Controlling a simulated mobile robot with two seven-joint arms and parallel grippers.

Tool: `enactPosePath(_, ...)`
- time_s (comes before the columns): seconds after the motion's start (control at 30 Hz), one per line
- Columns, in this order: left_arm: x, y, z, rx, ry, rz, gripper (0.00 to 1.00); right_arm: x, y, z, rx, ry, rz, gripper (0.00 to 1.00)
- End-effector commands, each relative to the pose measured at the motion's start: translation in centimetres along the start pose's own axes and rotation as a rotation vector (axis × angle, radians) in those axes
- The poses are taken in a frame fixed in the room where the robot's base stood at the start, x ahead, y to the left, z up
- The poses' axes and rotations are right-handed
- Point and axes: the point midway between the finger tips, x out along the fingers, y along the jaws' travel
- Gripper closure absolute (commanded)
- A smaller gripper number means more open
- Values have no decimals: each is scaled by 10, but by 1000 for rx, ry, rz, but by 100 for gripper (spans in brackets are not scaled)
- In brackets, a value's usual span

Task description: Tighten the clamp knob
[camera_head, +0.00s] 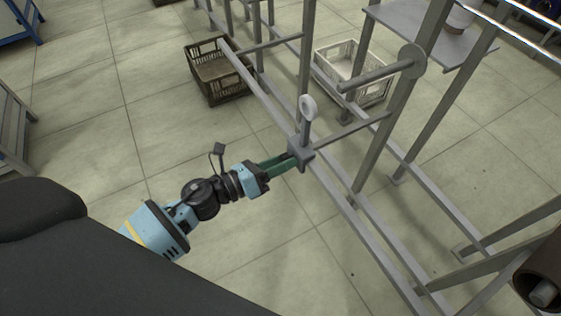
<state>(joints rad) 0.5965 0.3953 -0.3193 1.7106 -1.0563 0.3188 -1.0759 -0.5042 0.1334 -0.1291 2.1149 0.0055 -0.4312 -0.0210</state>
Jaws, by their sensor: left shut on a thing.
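My left gripper (279,163) comes in from the left with green fingers. Its fingertips are closed at the near left side of a grey clamp block (302,152) on the frame's rail. The clamp knob is mostly hidden between the fingers, and I cannot make out its shape. An upright rod with a pale ring (308,106) on top rises from the clamp block. My right gripper is not in view.
The grey metal frame (385,250) stands around the clamp. A brown crate (226,88) and a white crate (326,77) stand on the tiled floor behind. A round-ended bar (380,76) sticks out above right. A brown roll (548,262) is at lower right.

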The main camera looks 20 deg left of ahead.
Motion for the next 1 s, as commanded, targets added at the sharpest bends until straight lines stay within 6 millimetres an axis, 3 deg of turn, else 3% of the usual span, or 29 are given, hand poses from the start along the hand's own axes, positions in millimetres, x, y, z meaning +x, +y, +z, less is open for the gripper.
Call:
enactPosePath(0.4, 0, 1, 0, 11, 1, 2, 86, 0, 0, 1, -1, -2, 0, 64)
enactPosePath(0.43, 0, 1, 0, 11, 1, 1, 62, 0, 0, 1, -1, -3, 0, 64)
enactPosePath(0.6, 0, 0, 0, 10, 1, 1, 41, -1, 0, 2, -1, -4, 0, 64)
enactPosePath(1.0, -9, 0, -1, 6, 2, 1, 41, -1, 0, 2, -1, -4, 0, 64)
